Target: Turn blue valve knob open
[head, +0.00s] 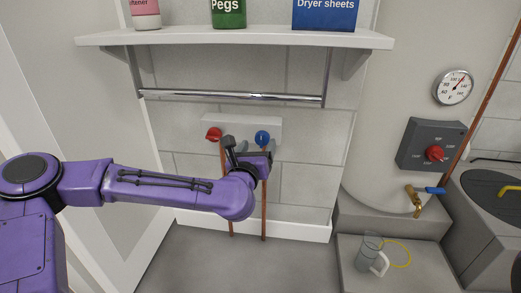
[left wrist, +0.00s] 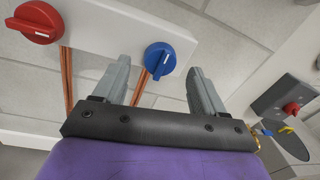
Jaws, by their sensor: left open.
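The blue valve knob (head: 262,138) sits on a white wall box (head: 225,123), to the right of a red valve knob (head: 213,134). In the left wrist view the blue knob (left wrist: 160,58) shows ahead of and between the spread fingers. My left gripper (head: 247,150) is just below and in front of the blue knob in the head view. In the left wrist view my left gripper (left wrist: 160,85) is open and empty, with no visible contact on the knob. My right gripper is not in view.
A shelf (head: 235,38) with a chrome rail (head: 230,97) is above the knobs. Copper pipes (head: 264,215) run down from the box. At right are a tank with a red dial (head: 435,154), a brass tap (head: 415,196) and a glass jug (head: 370,253).

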